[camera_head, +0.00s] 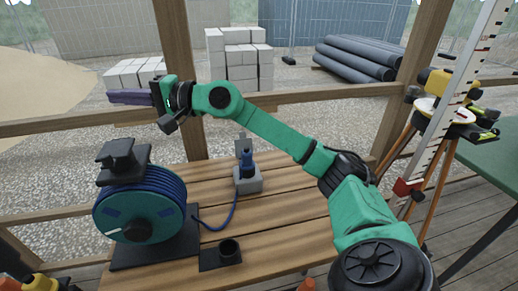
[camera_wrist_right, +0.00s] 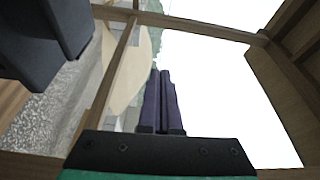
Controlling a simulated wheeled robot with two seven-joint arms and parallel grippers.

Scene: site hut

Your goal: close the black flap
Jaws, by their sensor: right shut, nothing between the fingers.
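My right gripper (camera_head: 128,97) reaches across from the right and is at the upper left, above and behind the cable reel (camera_head: 140,212). Its two purple fingers are together and empty, also in the wrist view (camera_wrist_right: 161,78). A dark upright plate, apparently the black flap (camera_head: 243,145), stands up at the back of a small grey socket box (camera_head: 248,181). A blue plug (camera_head: 247,163) stands upright in that box. The gripper is well to the left of the flap and apart from it. My left gripper is in neither view.
Blue cable (camera_head: 232,212) runs from the reel to near the box. A black block (camera_head: 122,160) tops the reel; dark blocks also fill the wrist view's upper left. A surveying tripod (camera_head: 438,112) stands at right.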

